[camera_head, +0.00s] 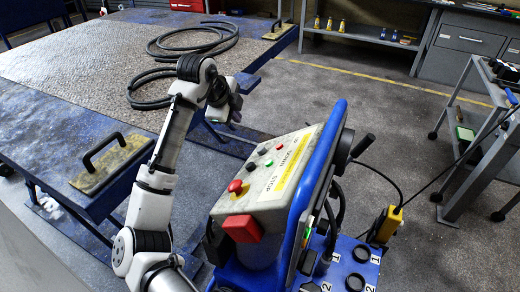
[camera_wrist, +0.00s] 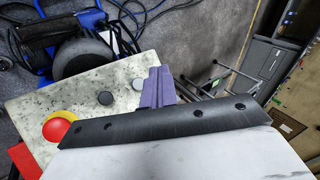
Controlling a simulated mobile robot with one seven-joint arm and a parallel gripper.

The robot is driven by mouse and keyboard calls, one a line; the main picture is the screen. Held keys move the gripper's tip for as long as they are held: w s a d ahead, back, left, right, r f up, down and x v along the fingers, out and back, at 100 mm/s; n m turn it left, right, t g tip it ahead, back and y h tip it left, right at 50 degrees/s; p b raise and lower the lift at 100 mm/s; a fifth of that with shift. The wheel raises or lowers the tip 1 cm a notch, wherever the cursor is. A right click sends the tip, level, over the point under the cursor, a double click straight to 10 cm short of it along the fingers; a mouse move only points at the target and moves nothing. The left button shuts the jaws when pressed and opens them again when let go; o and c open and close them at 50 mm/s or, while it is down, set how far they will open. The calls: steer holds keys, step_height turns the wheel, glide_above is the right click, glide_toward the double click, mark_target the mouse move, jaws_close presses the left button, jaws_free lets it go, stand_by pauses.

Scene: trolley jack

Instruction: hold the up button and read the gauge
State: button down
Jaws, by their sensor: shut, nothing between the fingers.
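In the wrist view the purple fingers of my gripper (camera_wrist: 158,72) are shut and empty. They overlap the panel's right end. I cannot tell which button is up, and I cannot make out a gauge.
A trolley (camera_head: 470,130) stands right. Floor is clear behind.

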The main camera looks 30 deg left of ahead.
steer(key=d+f+b, duration=0.1)
steer(key=f, duration=0.1)
steer(key=d+f+b, duration=0.3)
steer(key=d+f, duration=0.1)
steer(key=shift+w+f+b, duration=0.15)
steer(key=shift+f+b, duration=0.1)
steer(key=shift+b, duration=0.1)
steer(key=shift+d+f, duration=0.1)
stand_by(1.8)
steer(key=shift+d+f, duration=0.2)
steer(key=shift+d+f+b, duration=0.35)
steer(key=shift+f+b, duration=0.1)
steer(key=shift+b, duration=0.1)
stand_by(2.1)
stand_by(0.5)
steer(key=shift+a+r+p, duration=0.55)
steer(key=shift+a+r, duration=0.1)
steer(key=shift+r, duration=0.1)
steer(key=shift+r, duration=0.1)
steer(key=shift+a+r+p, duration=1.5)
steer(key=shift+a+r, duration=0.05)
steer(key=shift+r, duration=0.3)
